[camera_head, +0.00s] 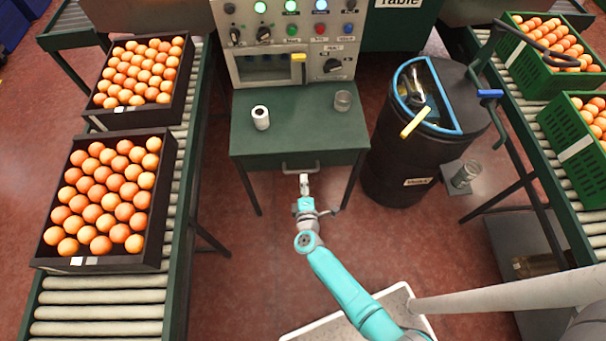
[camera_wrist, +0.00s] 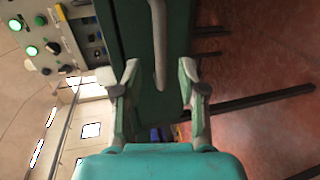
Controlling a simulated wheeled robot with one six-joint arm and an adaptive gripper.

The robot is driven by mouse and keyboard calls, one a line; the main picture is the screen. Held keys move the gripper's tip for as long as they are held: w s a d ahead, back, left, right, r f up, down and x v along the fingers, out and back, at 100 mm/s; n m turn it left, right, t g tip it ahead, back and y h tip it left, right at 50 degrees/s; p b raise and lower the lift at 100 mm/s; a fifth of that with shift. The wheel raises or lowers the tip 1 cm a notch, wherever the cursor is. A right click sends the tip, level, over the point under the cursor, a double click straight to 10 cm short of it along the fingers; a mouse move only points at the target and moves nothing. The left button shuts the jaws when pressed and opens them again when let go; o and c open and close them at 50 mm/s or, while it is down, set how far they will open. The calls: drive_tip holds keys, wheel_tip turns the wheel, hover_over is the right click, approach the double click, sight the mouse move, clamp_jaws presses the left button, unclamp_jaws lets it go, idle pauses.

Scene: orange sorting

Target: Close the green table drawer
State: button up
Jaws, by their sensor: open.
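The green table (camera_head: 290,125) stands at the centre of the head view. Its drawer front (camera_head: 265,161) is below the front edge of the top and carries a grey bar handle (camera_head: 300,169). How far the drawer stands out is hard to tell. My gripper (camera_head: 304,179) is right in front of the handle. In the wrist view my gripper (camera_wrist: 159,80) is open, one finger on each side of the line of the handle (camera_wrist: 159,45). The green drawer front (camera_wrist: 135,35) lies behind the handle. Contact between fingers and handle cannot be told.
A white roll (camera_head: 260,118) and a small glass (camera_head: 343,101) stand on the table top. A control panel (camera_head: 290,40) rises behind it. A black barrel (camera_head: 400,165) is close on the right. Roller conveyors with orange crates (camera_head: 165,215) flank both sides.

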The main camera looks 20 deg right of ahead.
drive_tip(key=shift+v, duration=2.55)
drive_tip(key=s+d+r+m+t+y, duration=0.1)
drive_tip(key=s+d+r+m+y, duration=0.15)
drive_tip(key=s+r, duration=0.55)
drive_tip(key=s+d+r+m+t+y, duration=0.1)
drive_tip(key=s+r+m, duration=0.25)
drive_tip(key=s, duration=0.75)
drive_tip(key=s+a+r+m+g+y, duration=0.1)
drive_tip(key=s+r+m, duration=0.7)
drive_tip(key=s+r, duration=0.8)
drive_tip(key=shift+a+r+g, duration=0.3)
drive_tip(key=shift+r+g, duration=0.2)
drive_tip(key=shift+r, duration=0.5)
drive_tip(key=shift+s, duration=0.1)
